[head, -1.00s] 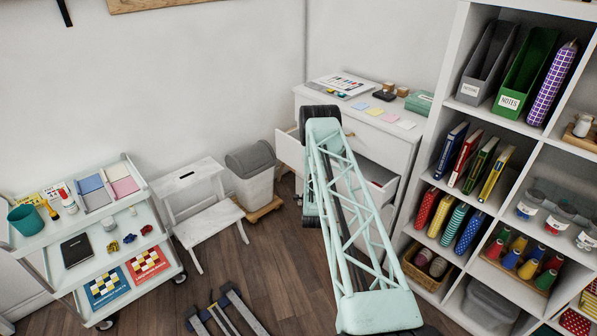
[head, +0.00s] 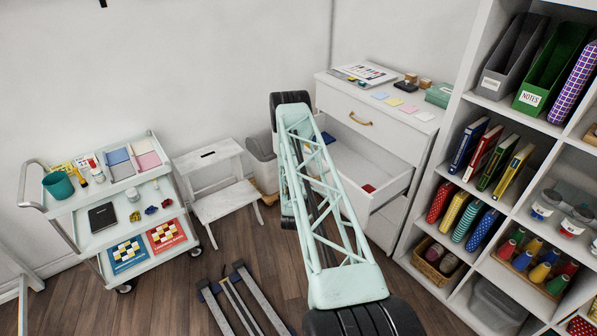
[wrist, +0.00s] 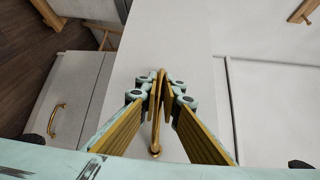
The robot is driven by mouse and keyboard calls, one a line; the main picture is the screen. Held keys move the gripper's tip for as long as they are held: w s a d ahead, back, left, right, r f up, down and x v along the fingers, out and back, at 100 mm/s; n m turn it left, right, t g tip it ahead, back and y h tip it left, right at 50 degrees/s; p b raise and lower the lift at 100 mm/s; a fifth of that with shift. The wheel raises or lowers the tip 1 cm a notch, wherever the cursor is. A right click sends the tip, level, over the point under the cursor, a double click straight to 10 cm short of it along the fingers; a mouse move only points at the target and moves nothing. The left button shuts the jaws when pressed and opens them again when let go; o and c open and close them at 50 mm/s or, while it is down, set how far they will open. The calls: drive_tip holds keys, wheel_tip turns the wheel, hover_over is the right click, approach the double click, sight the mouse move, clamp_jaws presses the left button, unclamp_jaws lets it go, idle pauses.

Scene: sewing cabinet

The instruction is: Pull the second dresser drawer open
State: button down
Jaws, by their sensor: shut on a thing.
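The white dresser (head: 408,134) stands in the corner, with its top drawer (head: 368,124) shut and a brass handle (head: 361,119) on it. The second drawer (head: 385,190) below is pulled well out, its inside showing. A small red thing (head: 369,188) and a blue thing (head: 328,138) lie in it. In the wrist view my gripper (wrist: 158,82) is shut on a brass drawer handle (wrist: 155,150) against a pale drawer front (wrist: 165,40). In the head view my arm hides the gripper and the second drawer's handle.
A tall shelf (head: 455,100) with files and spools stands close right of the dresser. A grey bin (head: 262,165), a white step stool (head: 226,195) and a white trolley (head: 150,225) stand to the left.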

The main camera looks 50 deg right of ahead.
idle(0.3)
drive_tip(key=c, duration=2.9)
unclamp_jaws()
drive_tip(key=shift+o, duration=0.2)
drive_tip(key=shift+a, duration=0.1)
drive_tip(key=v, duration=1.1)
drive_tip(key=shift+s+a, duration=0.25)
drive_tip(key=shift+a, duration=0.1)
